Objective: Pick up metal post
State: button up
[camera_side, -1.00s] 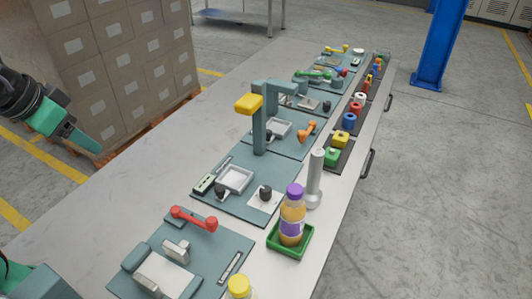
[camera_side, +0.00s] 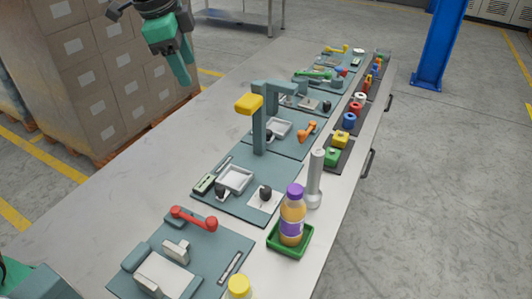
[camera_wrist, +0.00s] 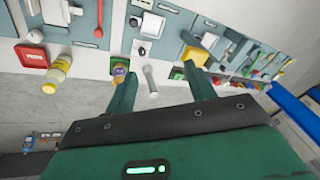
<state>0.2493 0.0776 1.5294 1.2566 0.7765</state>
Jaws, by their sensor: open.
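The metal post (camera_side: 315,180) is a grey upright cylinder on a wider round foot, standing near the table's right edge, just behind the juice bottle. It also shows in the wrist view (camera_wrist: 149,80), between my two fingers in the picture. My gripper (camera_side: 186,80) is up at the upper left in the side view, above the table's far left edge and well away from the post. In the wrist view my gripper (camera_wrist: 159,72) has its two green fingers spread apart with nothing between them.
A purple-capped juice bottle (camera_side: 292,215) in a green tray (camera_side: 275,243) stands close to the post. Coloured blocks, including a green one (camera_side: 332,157), line the right edge. The table's left strip is clear.

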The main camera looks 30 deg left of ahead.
jog(key=w+d+f+m+g, duration=0.1)
jog(key=w+d+f+m, duration=0.1)
jog(key=w+d+m, duration=0.3)
jog(key=m+g, duration=0.2)
jog(key=m, duration=0.8)
send_over(316, 164)
jog(key=w, duration=0.2)
jog(key=shift+y, duration=0.4)
jog(key=f, duration=1.4)
jog(key=shift+s+a+f, duration=0.2)
jog(key=shift+a+f, duration=0.1)
jog(key=shift+a, duration=0.05)
jog(key=shift+s+d+f, duration=0.1)
jog(key=shift+d+f, duration=0.05)
jog(key=shift+f, duration=0.05)
jog(key=shift+f, duration=1.25)
jog(key=shift+f, duration=0.1)
jog(key=shift+f, duration=2.55)
jog(key=shift+c, duration=0.4)
